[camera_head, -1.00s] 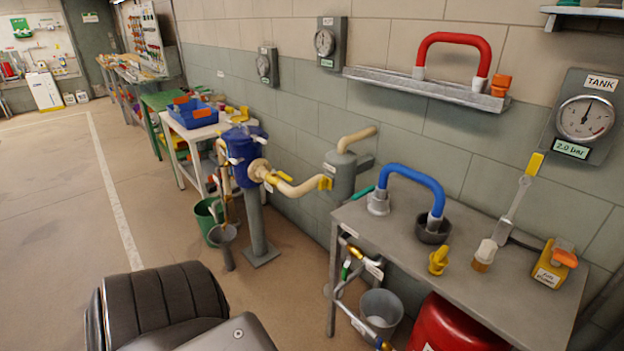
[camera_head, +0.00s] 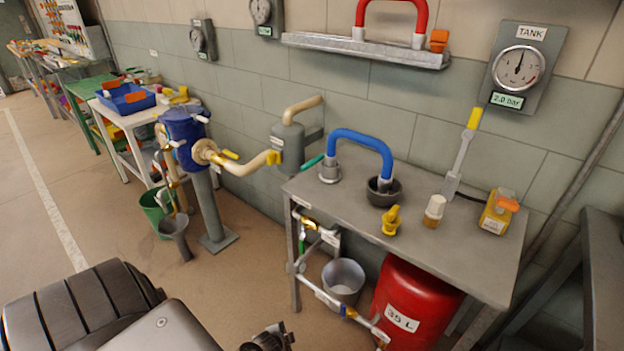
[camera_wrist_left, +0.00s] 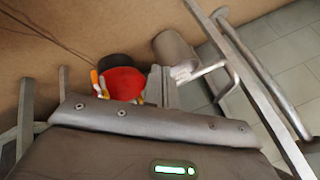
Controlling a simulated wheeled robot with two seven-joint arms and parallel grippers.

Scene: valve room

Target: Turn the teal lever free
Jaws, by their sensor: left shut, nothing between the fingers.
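The teal lever (camera_head: 312,162) is a small handle at the left of the steel table, beside the grey coupling (camera_head: 330,172) at the left foot of the blue hose (camera_head: 362,138). The hose's right end stands in a dark round cup (camera_head: 384,192). My left gripper shows only as a dark, cut-off piece (camera_head: 268,338) at the bottom edge of the head view, well below and apart from the lever. In the left wrist view its grey fingers (camera_wrist_left: 161,86) appear shut and empty. The lever cannot be made out there. My right gripper is not in view.
The steel table (camera_head: 445,235) also carries a yellow fitting (camera_head: 391,220), a white-capped piece (camera_head: 434,209), an upright yellow-tipped lever (camera_head: 464,150) and a yellow box (camera_head: 498,212). Below are a red tank (camera_head: 410,300) and a grey bucket (camera_head: 343,278). Open floor lies left.

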